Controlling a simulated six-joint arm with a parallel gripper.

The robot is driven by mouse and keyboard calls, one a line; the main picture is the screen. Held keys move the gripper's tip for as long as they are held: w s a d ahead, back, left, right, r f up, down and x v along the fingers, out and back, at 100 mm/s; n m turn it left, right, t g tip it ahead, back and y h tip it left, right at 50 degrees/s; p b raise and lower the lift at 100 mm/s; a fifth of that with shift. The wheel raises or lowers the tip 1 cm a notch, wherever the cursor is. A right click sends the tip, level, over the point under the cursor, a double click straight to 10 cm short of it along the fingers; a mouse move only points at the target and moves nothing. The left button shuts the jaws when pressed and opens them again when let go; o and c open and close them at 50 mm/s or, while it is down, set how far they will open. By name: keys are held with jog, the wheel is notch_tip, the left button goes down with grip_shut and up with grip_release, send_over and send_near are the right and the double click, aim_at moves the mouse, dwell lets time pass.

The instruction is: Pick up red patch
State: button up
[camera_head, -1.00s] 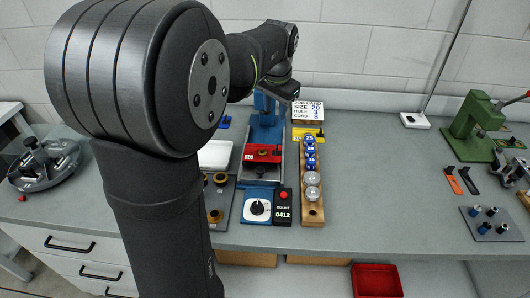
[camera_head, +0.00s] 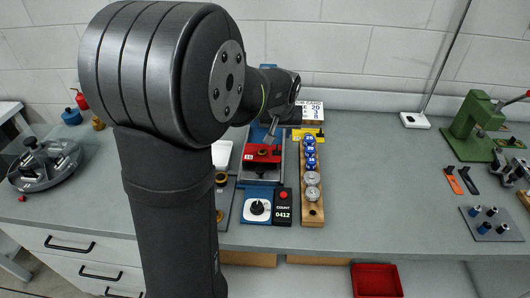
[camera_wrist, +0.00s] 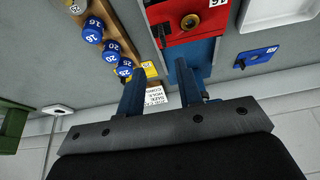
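The red patch is most likely the flat red plate (camera_head: 262,153) with a dark knob or ring on it and a small number label, lying across the blue press-like fixture (camera_head: 256,192). In the wrist view the red plate (camera_wrist: 180,22) shows at the top, with a brass ring in it. My gripper (camera_head: 271,131) is above and just behind the plate, apart from it. In the wrist view my gripper (camera_wrist: 160,68) has its two fingers spread with nothing between them. My arm hides part of the bench left of the fixture.
A wooden rack (camera_head: 312,195) with blue and clear numbered pieces stands right of the fixture. A job card (camera_head: 313,110) and a yellow plate (camera_head: 311,132) are behind it. A green press (camera_head: 474,125) stands far right. The bench between is clear. A red bin (camera_head: 376,280) is below.

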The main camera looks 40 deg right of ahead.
aim_at(277, 146)
jog(key=x, duration=0.2)
jog(key=shift+w+d+f, duration=0.1)
jog(key=shift+w+f, duration=0.05)
jog(key=shift+f, duration=0.2)
jog(key=shift+a+x, duration=0.2)
jog(key=shift+x, duration=1.05)
jog(key=shift+a+x, duration=0.15)
jog(key=shift+x, duration=1.1)
jog(key=shift+f, duration=0.1)
grip_shut()
